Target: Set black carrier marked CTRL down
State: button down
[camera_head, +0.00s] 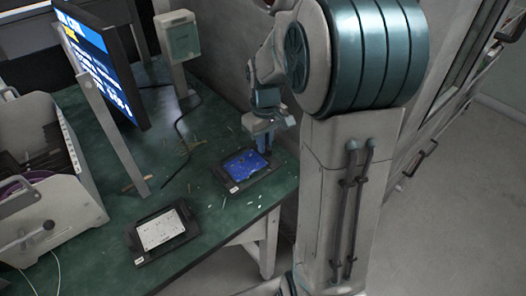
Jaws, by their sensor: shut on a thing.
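A black carrier (234,187) with a blue, speckled insert lies flat at the right part of the green table, near its right edge. My gripper (264,151) points down at the carrier's far right end and is shut on it. The fingertips are small and partly hidden against the carrier's rim. A second black carrier (141,258) with a white, dark-speckled insert lies on the table at the front left, apart from my gripper. The lettering on both carriers is too small to read. I cannot tell whether the held carrier touches the table.
A tilted screen (104,62) on a post stands on the green table (165,195). A whitish open case (88,212) stands at the left. A pale box on a stand (180,42) is at the back. Small bits and a dark cable are scattered between them.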

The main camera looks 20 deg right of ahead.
jog(key=shift+w+f+b, duration=0.1)
jog(key=shift+f+b, duration=0.25)
jog(key=shift+f, duration=1.7)
jog(key=shift+f, duration=0.2)
jog(key=c, duration=1.5)
grip_release()
jog(key=shift+o, duration=0.2)
jog(key=shift+r, duration=0.1)
